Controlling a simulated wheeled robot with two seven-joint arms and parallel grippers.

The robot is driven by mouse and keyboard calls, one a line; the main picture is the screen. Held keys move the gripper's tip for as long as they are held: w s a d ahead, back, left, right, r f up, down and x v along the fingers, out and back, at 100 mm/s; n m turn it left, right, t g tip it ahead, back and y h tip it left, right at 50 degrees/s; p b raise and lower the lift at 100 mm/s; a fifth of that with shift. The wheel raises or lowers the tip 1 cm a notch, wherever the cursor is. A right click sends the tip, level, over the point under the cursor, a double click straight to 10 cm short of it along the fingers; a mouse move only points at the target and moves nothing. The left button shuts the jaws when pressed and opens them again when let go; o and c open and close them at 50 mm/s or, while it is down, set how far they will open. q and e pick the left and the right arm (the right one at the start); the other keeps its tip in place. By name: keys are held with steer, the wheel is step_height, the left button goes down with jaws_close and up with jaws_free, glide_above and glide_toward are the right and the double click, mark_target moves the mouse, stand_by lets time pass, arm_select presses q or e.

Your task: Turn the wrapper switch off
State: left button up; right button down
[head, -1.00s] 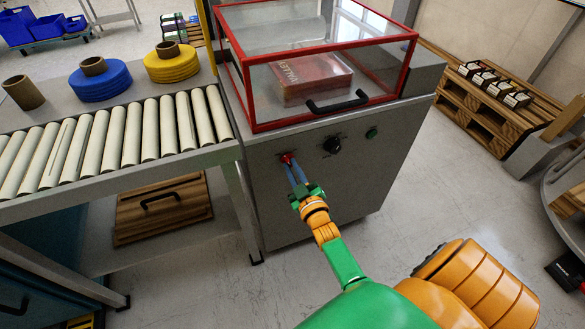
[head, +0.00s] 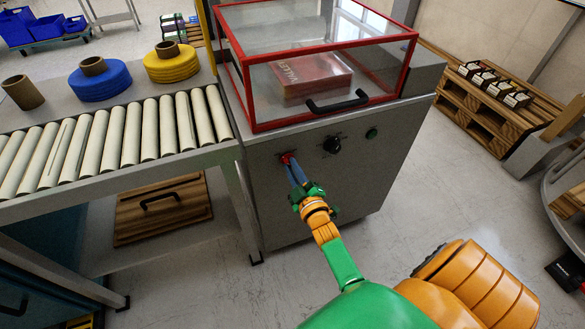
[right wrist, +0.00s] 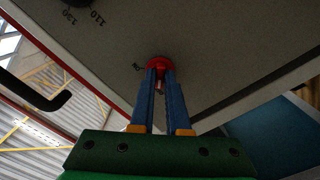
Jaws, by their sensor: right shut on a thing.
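The wrapper (head: 262,195) is a grey cabinet with a red-framed clear hood (head: 335,62). A red switch (head: 286,158) is on the left of its front panel. It also shows in the right wrist view (right wrist: 159,63), at the tips of the blue fingers. My right gripper (head: 290,164) is shut on the red switch, one finger on each side of it. The fingers partly hide the switch. A red printed package (head: 318,76) lies under the hood. My left gripper is not in view.
A roller conveyor (head: 112,138) joins the wrapper on the left. Blue (head: 100,82) and yellow (head: 171,65) rolls stand behind its rollers. The hood's black handle (head: 337,102) juts out above the switch.

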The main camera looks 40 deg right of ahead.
steer(key=shift+f, duration=0.1)
steer(key=c, duration=0.9)
jaws_free()
steer(key=p+v, duration=0.1)
steer(key=v, duration=0.6)
steer(key=s+a+f+m+g+y+p, duration=0.1)
steer(key=s+a+f+g+y+p, duration=0.1)
steer(key=s+a+f+g+p, duration=0.5)
steer(key=s+a+f+m+g+y+p, duration=0.2)
steer(key=s+f+g+y, duration=0.15)
steer(key=s+f, duration=0.65)
steer(key=s+f+g, duration=0.1)
steer(key=s+g, duration=0.2)
steer(key=s, duration=0.4)
steer(key=s+f+m+g+h+p, duration=0.1)
steer(key=s+f+g, duration=0.1)
steer(key=s, duration=0.6)
steer(key=shift+d+g, duration=0.2)
steer(key=shift+g, duration=0.25)
